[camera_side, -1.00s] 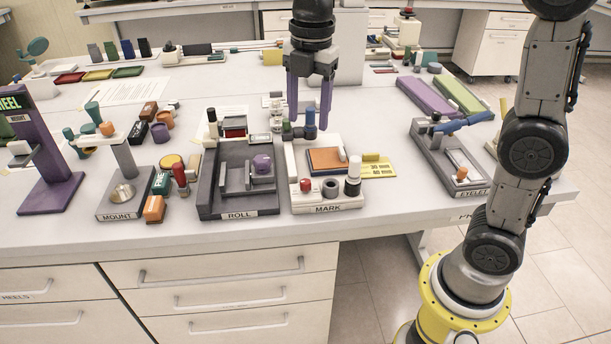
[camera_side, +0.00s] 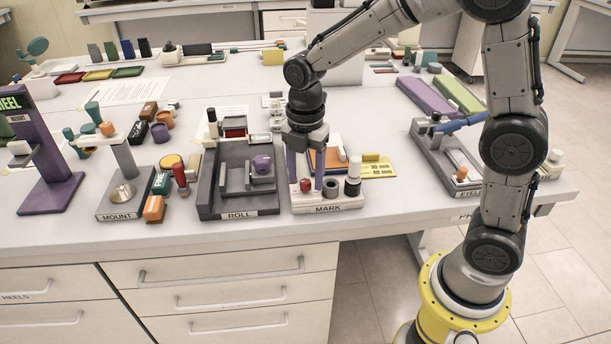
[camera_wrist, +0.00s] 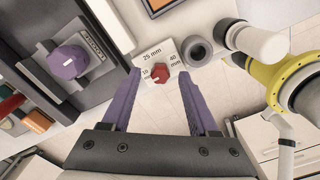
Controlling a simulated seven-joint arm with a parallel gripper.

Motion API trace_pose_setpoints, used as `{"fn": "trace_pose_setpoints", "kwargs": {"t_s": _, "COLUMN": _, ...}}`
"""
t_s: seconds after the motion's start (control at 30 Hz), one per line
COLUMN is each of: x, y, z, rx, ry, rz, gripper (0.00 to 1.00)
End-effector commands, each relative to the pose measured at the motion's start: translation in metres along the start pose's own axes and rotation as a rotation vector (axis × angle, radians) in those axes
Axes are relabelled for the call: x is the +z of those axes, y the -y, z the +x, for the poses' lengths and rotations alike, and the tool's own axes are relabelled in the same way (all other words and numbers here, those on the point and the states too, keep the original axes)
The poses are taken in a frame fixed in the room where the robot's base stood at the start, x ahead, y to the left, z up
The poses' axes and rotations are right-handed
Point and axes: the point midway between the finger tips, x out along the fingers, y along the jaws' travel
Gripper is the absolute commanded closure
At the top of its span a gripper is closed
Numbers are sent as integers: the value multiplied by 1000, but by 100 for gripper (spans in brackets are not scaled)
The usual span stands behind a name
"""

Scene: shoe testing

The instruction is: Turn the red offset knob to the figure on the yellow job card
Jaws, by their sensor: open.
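The red offset knob (camera_side: 306,186) sits on the MARK fixture (camera_side: 328,208). In the wrist view the red knob (camera_wrist: 159,75) is ringed by white labels: "25 mm" above, "40 mm" at right and a small one at left that looks like "10". Its exact pointer direction is hard to tell. My gripper (camera_wrist: 159,86) is open, its purple fingers on either side of the knob with gaps showing. In the side view my gripper (camera_side: 306,176) points down over the fixture. The yellow job card (camera_side: 378,169) lies behind it at right; its figures are too small to read.
A dark grey ring (camera_side: 330,188) and a white-topped post (camera_side: 353,178) stand just right of the knob. The ROLL fixture (camera_side: 211,196) with a purple knob (camera_side: 262,164) is close on the left. The EYELET fixture (camera_side: 437,157) stands further right, past bare table.

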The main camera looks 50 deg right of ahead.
Motion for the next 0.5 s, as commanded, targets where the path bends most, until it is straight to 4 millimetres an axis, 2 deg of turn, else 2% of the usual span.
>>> {"fn": "trace_pose_setpoints", "kwargs": {"t_s": 0.13, "x": 0, "y": 0, "z": 7, "rx": 0, "ry": 0, "rz": 0, "gripper": 40}}
{"fn": "trace_pose_setpoints", "kwargs": {"t_s": 0.4, "x": 0, "y": 0, "z": 8, "rx": 0, "ry": 0, "rz": 0, "gripper": 40}}
{"fn": "trace_pose_setpoints", "kwargs": {"t_s": 0.5, "x": 0, "y": 0, "z": 8, "rx": 0, "ry": 0, "rz": 0, "gripper": 58}}
